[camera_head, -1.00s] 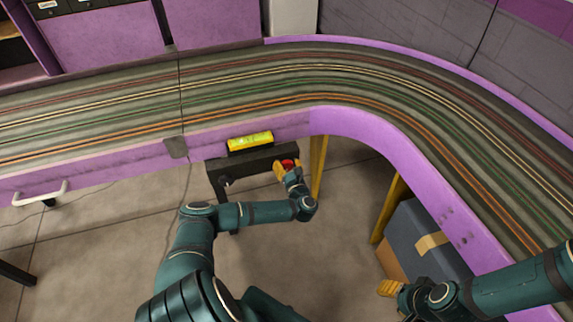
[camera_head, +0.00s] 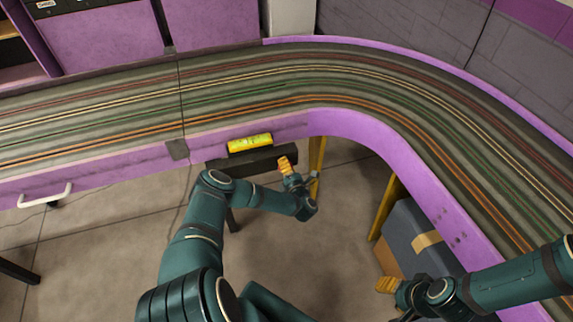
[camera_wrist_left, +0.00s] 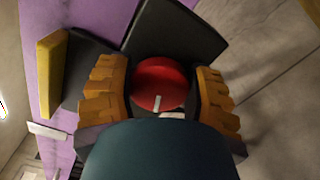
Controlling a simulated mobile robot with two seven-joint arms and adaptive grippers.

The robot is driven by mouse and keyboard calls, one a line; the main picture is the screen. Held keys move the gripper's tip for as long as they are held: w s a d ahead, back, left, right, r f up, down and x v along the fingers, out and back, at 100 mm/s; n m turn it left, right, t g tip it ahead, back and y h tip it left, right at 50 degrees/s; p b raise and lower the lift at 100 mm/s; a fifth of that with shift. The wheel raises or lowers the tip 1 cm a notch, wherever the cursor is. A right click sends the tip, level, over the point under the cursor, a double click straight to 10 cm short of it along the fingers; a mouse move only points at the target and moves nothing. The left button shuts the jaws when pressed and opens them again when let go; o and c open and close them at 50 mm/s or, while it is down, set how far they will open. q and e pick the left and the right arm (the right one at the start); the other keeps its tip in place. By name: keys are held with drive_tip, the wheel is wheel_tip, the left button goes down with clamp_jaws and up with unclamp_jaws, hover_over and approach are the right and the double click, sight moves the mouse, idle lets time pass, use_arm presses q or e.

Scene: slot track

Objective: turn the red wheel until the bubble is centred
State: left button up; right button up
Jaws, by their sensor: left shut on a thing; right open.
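The red wheel (camera_wrist_left: 160,84) shows in the left wrist view, with a white mark on its lower part. My left gripper (camera_wrist_left: 160,88) has one orange finger on each side of it and is shut on it. In the head view my left gripper (camera_head: 285,165) is at the right end of a dark bracket (camera_head: 250,161) and hides the wheel. The yellow level (camera_head: 250,143) sits on top of the bracket; its bubble is too small to place. My right gripper (camera_head: 388,286) is open and empty at the lower right, near a box.
The purple-edged slot track (camera_head: 240,95) runs behind the bracket and curves down the right side. Yellow legs (camera_head: 391,206) stand under the curve. A dark box with tape (camera_head: 418,240) is by the right arm.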

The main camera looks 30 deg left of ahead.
use_arm(q)
drive_tip(key=m+p, duration=0.1)
drive_tip(key=m, duration=0.4)
drive_tip(key=shift+m, duration=0.3)
drive_tip(key=shift+f+m+p, duration=0.15)
drive_tip(key=shift+m+p, duration=0.15)
drive_tip(key=shift+m, duration=2)
drive_tip(key=o, duration=1.2)
drive_tip(key=shift+f, duration=0.1)
drive_tip(key=shift+v, duration=6)
